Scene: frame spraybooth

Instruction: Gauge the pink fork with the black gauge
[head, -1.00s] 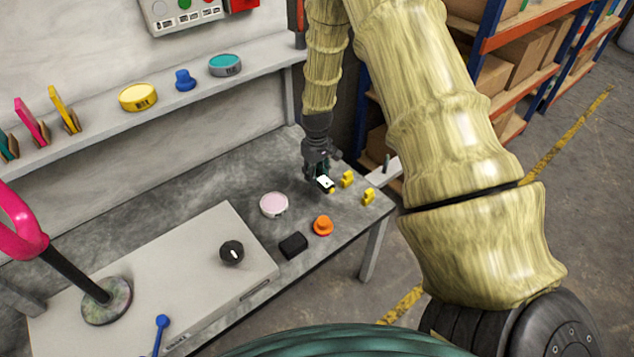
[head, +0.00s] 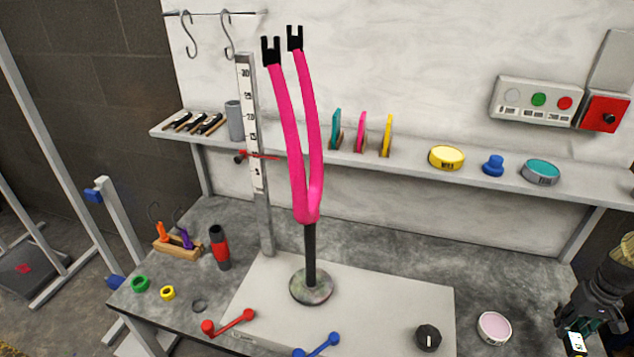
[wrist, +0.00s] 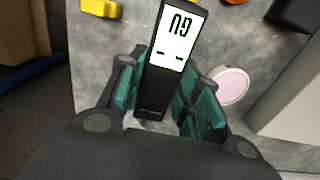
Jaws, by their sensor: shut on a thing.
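The pink fork (head: 312,150) stands upright with its two legs up and black tips at the top. Its black stem rises from a round base on the pale plate (head: 380,290). My gripper (head: 592,322) is at the far right of the head view, well apart from the fork. In the wrist view my gripper (wrist: 155,100) is shut on the black gauge (wrist: 155,85), with teal pads on both sides of it. The gauge's lit white display (wrist: 175,35) faces the camera. It also shows in the head view (head: 576,345).
A measuring post (head: 255,150) with a red pointer stands just left of the fork. A red lever (head: 230,322), a blue lever (head: 318,346) and a black knob (head: 428,337) are at the plate's front. A pink-topped tin (head: 494,327) lies between plate and gripper. The shelf behind holds several items.

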